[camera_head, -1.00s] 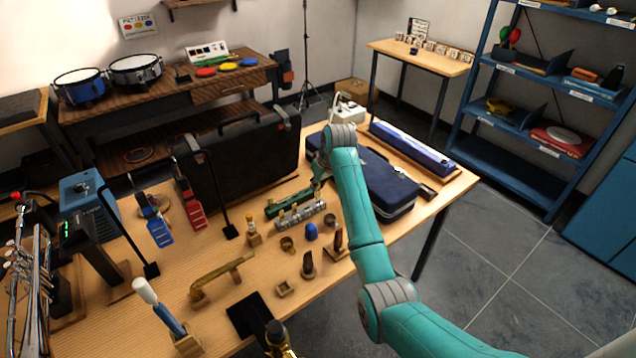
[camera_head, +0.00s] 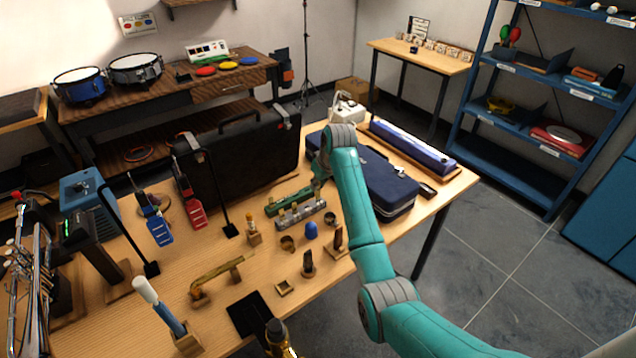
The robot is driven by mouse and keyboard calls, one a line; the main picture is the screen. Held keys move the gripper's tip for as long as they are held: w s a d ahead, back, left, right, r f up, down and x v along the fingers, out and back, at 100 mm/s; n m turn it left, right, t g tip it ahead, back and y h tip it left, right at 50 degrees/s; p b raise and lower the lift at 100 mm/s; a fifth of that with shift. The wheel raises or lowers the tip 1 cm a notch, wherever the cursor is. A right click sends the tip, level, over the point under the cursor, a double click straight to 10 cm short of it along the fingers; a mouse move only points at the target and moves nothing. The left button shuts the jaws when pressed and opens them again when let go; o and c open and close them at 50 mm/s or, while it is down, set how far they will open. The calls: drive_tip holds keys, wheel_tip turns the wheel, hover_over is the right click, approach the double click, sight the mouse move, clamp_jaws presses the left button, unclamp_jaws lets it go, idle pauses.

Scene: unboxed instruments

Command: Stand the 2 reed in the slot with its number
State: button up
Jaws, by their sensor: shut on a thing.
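My gripper (camera_head: 317,184) is at the end of the teal arm, just above the right end of the racks on the wooden table. It is small and partly hidden by my own wrist. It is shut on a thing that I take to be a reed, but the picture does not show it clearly. A grey slotted rack (camera_head: 301,216) stands just below and left of the gripper, with small pale pieces along it. A green rack (camera_head: 286,203) lies right behind it. Their numbers are too small to read, so I cannot tell which slot is the 2.
A navy case (camera_head: 385,190) lies right of the gripper, partly behind my arm. A large black case (camera_head: 240,155) stands at the back left. A blue egg-shaped piece (camera_head: 311,230) and several small stands are in front. A brass piece (camera_head: 222,272) lies at the front left.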

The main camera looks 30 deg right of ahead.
sight(318, 190)
drive_tip(key=shift+f, duration=1.7)
idle(1.8)
idle(0.3)
drive_tip(key=o, duration=0.7)
drive_tip(key=shift+o, duration=0.2)
drive_tip(key=v, duration=1.2)
